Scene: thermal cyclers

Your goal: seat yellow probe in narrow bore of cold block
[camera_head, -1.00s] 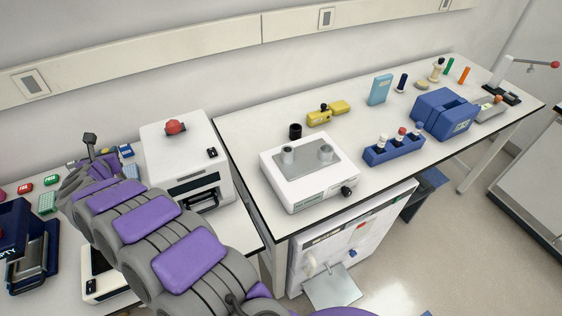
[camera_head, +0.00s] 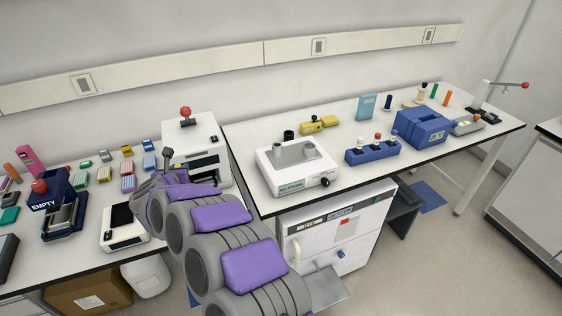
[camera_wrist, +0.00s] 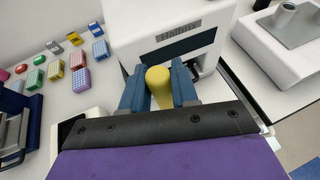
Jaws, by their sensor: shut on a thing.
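My gripper (camera_wrist: 158,78) is shut on the yellow probe (camera_wrist: 158,88); its rounded end shows between the two blue fingers in the wrist view. In the head view my arm hides the probe. A white unit with a grey metal top (camera_head: 293,165), likely the cold block, stands on the right bench. Two grey raised cylinders rise from its top, and a black knob is on its front right. It shows at the upper right of the wrist view (camera_wrist: 289,32), apart from my gripper. I cannot tell which cylinder holds the narrow bore.
A tall white machine with a red knob (camera_head: 186,115) stands just beyond my gripper. Small coloured blocks (camera_head: 104,174) lie on the left bench. A blue rack (camera_head: 372,155), a yellow device (camera_head: 318,124) and a blue box (camera_head: 421,130) stand on the right bench.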

